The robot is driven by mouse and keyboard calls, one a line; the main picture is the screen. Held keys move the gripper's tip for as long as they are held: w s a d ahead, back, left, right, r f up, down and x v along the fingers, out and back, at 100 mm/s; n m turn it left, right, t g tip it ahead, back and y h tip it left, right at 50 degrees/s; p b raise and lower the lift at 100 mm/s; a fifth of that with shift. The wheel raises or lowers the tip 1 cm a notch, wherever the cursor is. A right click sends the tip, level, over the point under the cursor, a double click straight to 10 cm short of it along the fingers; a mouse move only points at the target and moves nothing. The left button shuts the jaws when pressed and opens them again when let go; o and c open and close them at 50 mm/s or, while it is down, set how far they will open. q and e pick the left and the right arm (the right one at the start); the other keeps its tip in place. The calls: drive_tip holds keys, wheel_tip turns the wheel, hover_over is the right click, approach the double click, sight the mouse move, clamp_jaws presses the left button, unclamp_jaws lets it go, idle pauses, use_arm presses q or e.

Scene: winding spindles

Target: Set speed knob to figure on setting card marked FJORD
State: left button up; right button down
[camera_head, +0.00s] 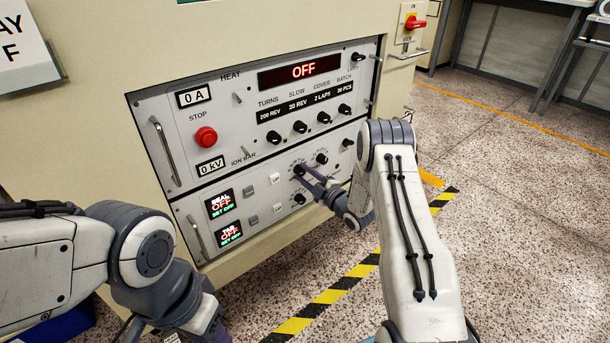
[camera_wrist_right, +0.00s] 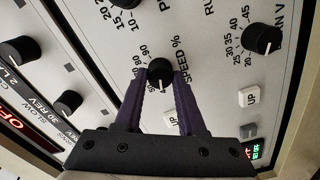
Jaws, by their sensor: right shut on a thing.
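The black speed knob (camera_wrist_right: 159,72) is on the grey panel, with "SPEED %" printed beside it in the right wrist view. My right gripper (camera_wrist_right: 161,88) is shut on this knob, one dark finger on each side. The knob's white mark points down the picture, towards the gripper's base. Figures 80 and 90 show beside it; the fingers hide part of the scale. In the head view my right gripper (camera_head: 303,173) reaches the lower panel at the knob. My left arm is at lower left, its fingers out of frame. No card marked FJORD is in view.
The upper panel has an OFF display (camera_head: 302,70), a red stop button (camera_head: 206,137) and a row of black knobs. Another black knob (camera_wrist_right: 262,39) and white UP buttons (camera_wrist_right: 249,96) are near the gripper. Metal handles (camera_head: 161,152) stand out from the panel.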

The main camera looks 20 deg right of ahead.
idle(0.5)
drive_tip(key=c, duration=0.5)
unclamp_jaws()
drive_tip(key=p+v, duration=0.4)
drive_tip(key=v, duration=0.6)
drive_tip(key=shift+s, duration=0.25)
